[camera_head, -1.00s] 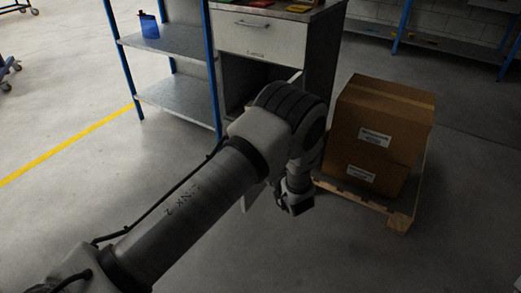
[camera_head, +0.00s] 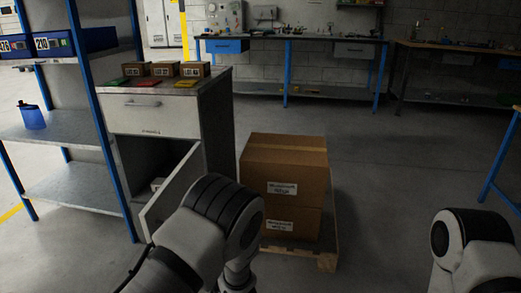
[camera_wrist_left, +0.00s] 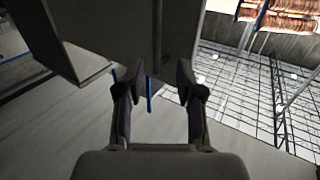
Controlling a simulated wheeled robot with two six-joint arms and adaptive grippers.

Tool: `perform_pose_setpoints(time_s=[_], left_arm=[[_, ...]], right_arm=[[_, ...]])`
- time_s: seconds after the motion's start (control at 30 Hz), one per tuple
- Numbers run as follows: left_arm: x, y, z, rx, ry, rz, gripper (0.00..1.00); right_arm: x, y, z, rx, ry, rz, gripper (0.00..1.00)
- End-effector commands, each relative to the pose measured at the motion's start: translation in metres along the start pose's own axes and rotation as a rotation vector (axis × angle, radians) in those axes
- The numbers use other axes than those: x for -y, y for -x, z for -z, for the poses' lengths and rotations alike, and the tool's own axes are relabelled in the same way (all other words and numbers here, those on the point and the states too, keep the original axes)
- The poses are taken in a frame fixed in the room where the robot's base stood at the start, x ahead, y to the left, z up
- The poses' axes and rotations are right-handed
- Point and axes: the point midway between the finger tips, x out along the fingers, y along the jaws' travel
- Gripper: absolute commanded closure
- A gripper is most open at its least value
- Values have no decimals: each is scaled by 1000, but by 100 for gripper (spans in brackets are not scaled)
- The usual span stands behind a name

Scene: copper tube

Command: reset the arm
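My left arm (camera_head: 205,225) is folded in front of the cabinet in the head view; its gripper is mostly cut off at the bottom edge. In the left wrist view, my left gripper (camera_wrist_left: 156,78) has its two fingers apart with nothing held between them. A dark panel fills the view behind the fingertips; I cannot tell whether they touch it. My right arm (camera_head: 475,245) shows at the lower right of the head view, with its gripper out of the picture.
A grey cabinet (camera_head: 218,125) stands with its lower door (camera_head: 172,193) swung open, close to my left arm. Cardboard boxes (camera_head: 285,170) sit on a wooden pallet (camera_head: 327,262) beside it. A blue shelf rack (camera_head: 75,185) stands left. Floor between pallet and right arm is clear.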

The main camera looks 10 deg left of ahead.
Motion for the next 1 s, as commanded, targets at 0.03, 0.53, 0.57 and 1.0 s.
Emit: perform_pose_setpoints(time_s=[0.03,0.53,0.57,1.0], left_arm=[[13,-8,-9,19,-13,30,63],[211,110,-212,1053,-587,-504,63],[219,124,-214,1110,-606,-539,63],[257,210,-118,1429,-732,-748,63]], right_arm=[[0,0,0,0,0,0,60],[0,0,0,0,0,0,60],[0,0,0,0,0,0,60],[1,96,0,-1,0,0,60]])
